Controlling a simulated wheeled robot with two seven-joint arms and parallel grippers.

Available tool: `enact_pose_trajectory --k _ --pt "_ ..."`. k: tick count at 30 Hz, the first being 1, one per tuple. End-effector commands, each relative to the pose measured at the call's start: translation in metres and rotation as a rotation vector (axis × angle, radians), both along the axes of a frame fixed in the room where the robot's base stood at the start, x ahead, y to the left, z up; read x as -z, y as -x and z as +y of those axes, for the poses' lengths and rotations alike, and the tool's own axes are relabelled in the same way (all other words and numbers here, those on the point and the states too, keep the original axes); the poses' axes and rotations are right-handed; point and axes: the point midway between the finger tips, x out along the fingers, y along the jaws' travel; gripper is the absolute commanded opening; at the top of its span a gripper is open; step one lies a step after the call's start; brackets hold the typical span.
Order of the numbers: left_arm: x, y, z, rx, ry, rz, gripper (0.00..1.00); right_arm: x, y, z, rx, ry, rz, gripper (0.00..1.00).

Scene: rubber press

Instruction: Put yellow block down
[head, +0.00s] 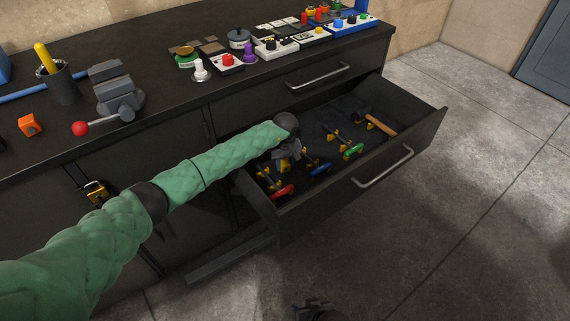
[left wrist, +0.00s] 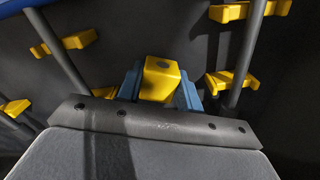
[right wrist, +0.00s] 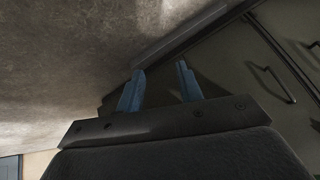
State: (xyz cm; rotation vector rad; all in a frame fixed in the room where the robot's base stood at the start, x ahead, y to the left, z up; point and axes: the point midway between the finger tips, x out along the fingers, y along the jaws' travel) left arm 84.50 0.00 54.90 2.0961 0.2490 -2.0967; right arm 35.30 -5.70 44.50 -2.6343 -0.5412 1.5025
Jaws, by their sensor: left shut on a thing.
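My left gripper (head: 286,166) reaches down into the open drawer (head: 262,204) in the head view. In the left wrist view its blue fingers (left wrist: 160,84) are shut on a yellow block (left wrist: 159,68), one finger on each side. The block is over or at the dark drawer bottom; I cannot tell whether it touches. In the head view the block is mostly hidden by the gripper. My right gripper (right wrist: 160,74) is open and empty, outside the drawer, over the floor; in the head view only a little of it shows at the bottom edge.
Screwdrivers with red (head: 282,191), blue (head: 320,169) and green (head: 353,151) handles lie on yellow holders (left wrist: 230,82) in the drawer, close around my left gripper. A wooden-handled hammer (head: 381,125) lies at the right. A vise (head: 118,97) and several button boxes (head: 279,46) stand on the bench.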

Motion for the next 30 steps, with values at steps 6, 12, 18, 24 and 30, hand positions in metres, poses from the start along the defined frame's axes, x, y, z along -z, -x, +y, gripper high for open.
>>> enact_pose_trajectory --k 6,12,18,24,30 --pt "0.001 0.000 0.000 0.000 0.000 -0.001 0.07 0.010 0.002 0.000 0.001 0.002 0.004 0.36" --pt "0.001 0.000 0.000 0.000 0.000 0.000 0.58 0.009 0.000 0.000 0.003 0.000 -0.006 0.36" --pt "0.001 0.000 0.000 0.000 0.000 0.000 0.58 0.009 0.000 0.000 0.003 0.000 -0.004 0.36" --pt "-0.002 0.000 0.000 0.000 0.000 0.001 0.58 0.006 0.004 -0.001 -0.001 0.003 0.012 0.36" --pt "-0.029 -0.001 0.001 0.002 0.000 -0.003 0.58 -0.005 -0.001 -0.001 0.002 -0.003 -0.009 0.36"
